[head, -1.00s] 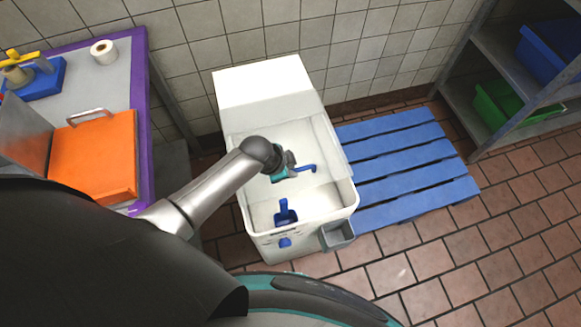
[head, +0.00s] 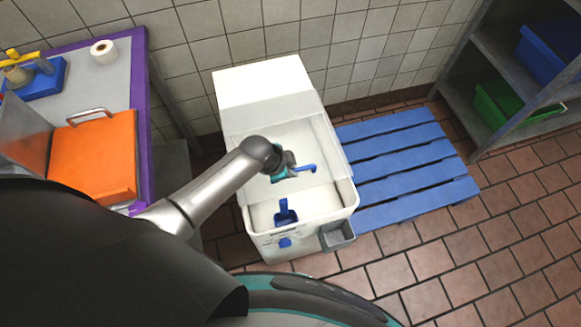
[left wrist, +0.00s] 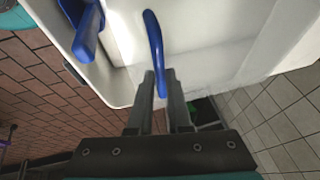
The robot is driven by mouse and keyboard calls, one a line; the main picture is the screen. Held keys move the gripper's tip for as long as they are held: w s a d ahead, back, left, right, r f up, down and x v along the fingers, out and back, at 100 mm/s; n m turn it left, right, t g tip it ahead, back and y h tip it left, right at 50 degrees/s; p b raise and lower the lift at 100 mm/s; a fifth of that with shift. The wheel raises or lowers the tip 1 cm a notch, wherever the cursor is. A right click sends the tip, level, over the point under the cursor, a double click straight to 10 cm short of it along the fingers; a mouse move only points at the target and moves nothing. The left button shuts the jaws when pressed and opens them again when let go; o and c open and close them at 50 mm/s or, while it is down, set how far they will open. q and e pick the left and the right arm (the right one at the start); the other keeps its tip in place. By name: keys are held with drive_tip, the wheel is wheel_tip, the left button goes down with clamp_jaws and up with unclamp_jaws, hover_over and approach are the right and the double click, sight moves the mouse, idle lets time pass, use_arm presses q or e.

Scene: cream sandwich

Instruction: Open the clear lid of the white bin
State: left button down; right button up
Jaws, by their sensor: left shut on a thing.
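The white bin (head: 250,90) stands on the floor in the middle of the head view. Its clear lid (head: 308,143) lies over the middle of the bin top, with the front part of the opening showing uncovered. The lid carries a blue handle (head: 308,168), also large in the left wrist view (left wrist: 154,40). My left gripper (head: 291,164) is shut on this handle; its two fingers flank it in the left wrist view (left wrist: 157,80). My right gripper is not in view.
A blue scoop (head: 286,213) sits in the bin's front part. A grey holder (head: 338,236) hangs at its front right corner. A blue pallet (head: 405,165) lies to the right. A purple-edged table (head: 142,120) with an orange box (head: 95,160) stands left. Tiled wall behind.

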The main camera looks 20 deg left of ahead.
use_arm(q)
drive_tip(key=b, duration=0.7)
hover_over(276, 135)
drive_tip(key=s+d, duration=0.1)
drive_tip(key=shift+s+f, duration=0.15)
drive_tip(key=shift+f, duration=0.05)
drive_tip(key=shift+w+a+r+b, duration=0.15)
drive_tip(key=shift+w+a+b, duration=0.35)
drive_tip(key=shift+w, duration=0.1)
drive_tip(key=c, duration=0.8)
unclamp_jaws()
drive_tip(key=shift+d, duration=0.1)
drive_tip(key=shift+c, duration=0.2)
drive_tip(key=shift+s+a+r+p, duration=0.2)
drive_tip(key=shift+r+p, duration=0.2)
drive_tip(key=shift+r, duration=0.2)
drive_tip(key=p+v, duration=0.4)
drive_tip(key=v, duration=1)
drive_tip(key=shift+s, duration=0.15)
